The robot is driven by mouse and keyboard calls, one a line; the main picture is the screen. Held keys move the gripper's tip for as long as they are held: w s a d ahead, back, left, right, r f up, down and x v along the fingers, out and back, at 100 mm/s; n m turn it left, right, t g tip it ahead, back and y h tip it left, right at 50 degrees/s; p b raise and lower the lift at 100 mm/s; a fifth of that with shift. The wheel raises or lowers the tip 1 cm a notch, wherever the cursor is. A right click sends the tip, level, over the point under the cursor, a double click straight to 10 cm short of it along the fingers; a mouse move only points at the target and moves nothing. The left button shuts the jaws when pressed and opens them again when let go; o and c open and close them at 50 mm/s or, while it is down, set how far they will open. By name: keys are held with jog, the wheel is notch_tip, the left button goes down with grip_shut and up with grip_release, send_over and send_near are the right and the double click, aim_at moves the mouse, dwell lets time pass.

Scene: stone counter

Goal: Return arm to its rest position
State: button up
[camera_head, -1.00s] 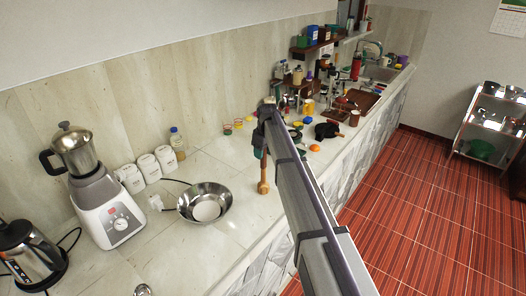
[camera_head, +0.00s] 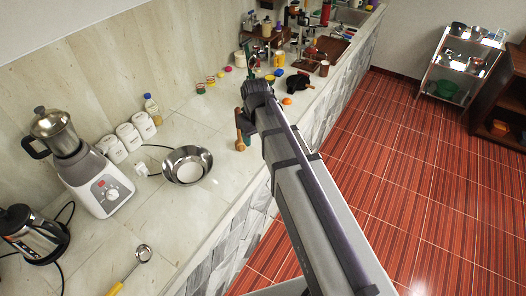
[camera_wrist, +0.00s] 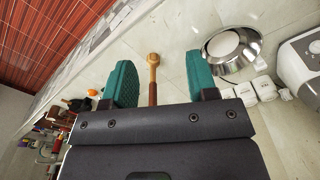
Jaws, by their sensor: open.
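My gripper (camera_wrist: 159,82) shows in the wrist view with its two teal fingers spread wide and nothing gripped. A wooden tool with a brown handle (camera_wrist: 153,72) appears between the fingers, beyond them. In the head view the wooden tool (camera_head: 240,135) is on the stone counter, just left of my arm. My arm reaches from the lower right up over the counter's front edge. My fingers are largely hidden or too small to judge in the head view.
A metal bowl (camera_head: 187,165), blender (camera_head: 95,180), kettle (camera_head: 32,238), white canisters (camera_head: 130,136) and a ladle (camera_head: 137,262) are on the left counter. Jars and small items crowd the far counter. The red tiled floor (camera_head: 410,190) at right is open, with a shelf cart (camera_head: 460,65) beyond.

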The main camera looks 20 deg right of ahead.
jog(key=s+m, duration=0.3)
jog(key=s, duration=1.2)
notch_tip(320, 180, down, 15)
jog(key=b, duration=1.5)
jog(key=shift+w, duration=0.45)
